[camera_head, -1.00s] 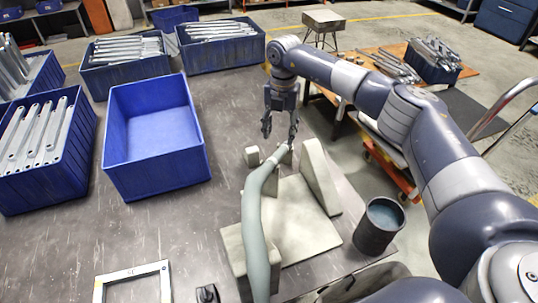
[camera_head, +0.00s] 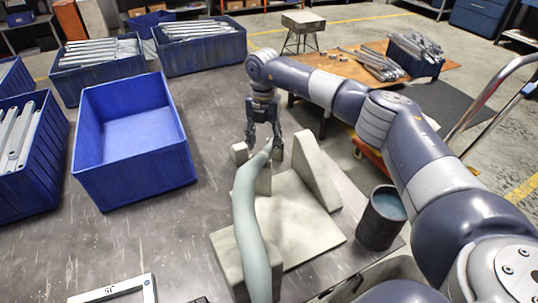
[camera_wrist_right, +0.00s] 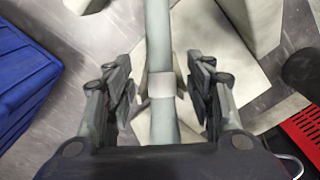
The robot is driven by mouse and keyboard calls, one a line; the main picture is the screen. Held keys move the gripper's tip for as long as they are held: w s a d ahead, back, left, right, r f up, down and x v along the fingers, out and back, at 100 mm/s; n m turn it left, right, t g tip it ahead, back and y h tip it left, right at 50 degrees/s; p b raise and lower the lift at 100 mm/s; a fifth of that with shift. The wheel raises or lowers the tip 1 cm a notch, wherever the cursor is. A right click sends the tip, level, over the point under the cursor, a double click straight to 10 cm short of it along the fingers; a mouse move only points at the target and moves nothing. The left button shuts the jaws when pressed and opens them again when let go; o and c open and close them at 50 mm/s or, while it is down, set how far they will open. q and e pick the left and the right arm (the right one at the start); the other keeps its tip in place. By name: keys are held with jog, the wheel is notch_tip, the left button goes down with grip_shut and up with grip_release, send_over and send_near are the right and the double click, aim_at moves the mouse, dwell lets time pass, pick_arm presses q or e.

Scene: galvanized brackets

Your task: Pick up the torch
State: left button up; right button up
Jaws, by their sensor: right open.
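The torch (camera_head: 245,205) is a long grey-green tube-like piece. It runs from the bottom of the head view up to a grey fixture (camera_head: 290,222), with its far end by the fixture's small upright blocks. My right gripper (camera_head: 264,144) is open around the torch's far end. In the right wrist view the torch (camera_wrist_right: 158,35) passes between the open fingers of my right gripper (camera_wrist_right: 162,92), with a pale band on it there. A gap shows on each side of the torch. My left gripper is out of view.
An empty blue bin (camera_head: 133,135) stands left of the torch, among blue bins of metal brackets. A dark cup (camera_head: 380,222) stands right of the fixture. A pale metal frame (camera_head: 115,290) lies at the front. Bare table (camera_head: 150,235) lies between bin and fixture.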

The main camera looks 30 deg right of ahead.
aim_at(264, 150)
jog(key=shift+s+f+b, duration=0.1)
jog(key=shift+f+b, duration=2.1)
jog(key=shift+f, duration=0.65)
jog(key=shift+r, duration=0.1)
jog(key=c, duration=1.2)
